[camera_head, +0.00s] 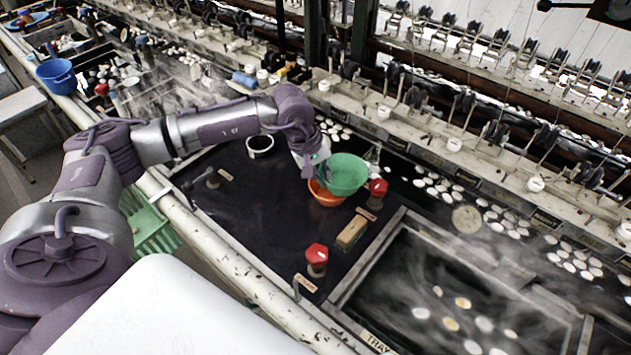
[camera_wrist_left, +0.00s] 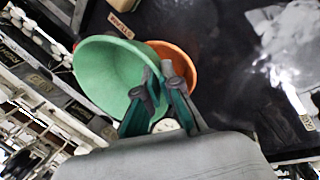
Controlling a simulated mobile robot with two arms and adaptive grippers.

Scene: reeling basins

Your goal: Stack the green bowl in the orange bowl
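The green bowl (camera_head: 347,173) is at the centre of the head view, overlapping the orange bowl (camera_head: 326,197) and hiding part of it. My left gripper (camera_head: 321,172) is at the green bowl's left side. In the left wrist view the fingers (camera_wrist_left: 159,84) pinch the rim of the green bowl (camera_wrist_left: 108,76), which looks raised and slightly tilted. The orange bowl (camera_wrist_left: 182,68) shows behind the fingers and beyond the green bowl, lower on the dark surface. The bowls overlap in view; whether they touch is hidden. My right gripper is not in view.
Red-topped valves (camera_head: 317,254) and (camera_head: 378,187) stand on the dark counter, with a tan block (camera_head: 352,232) between them. A white-rimmed round cup (camera_head: 260,145) sits further left. A steaming basin (camera_head: 450,300) is at the right. The dark counter left of the bowls is mostly clear.

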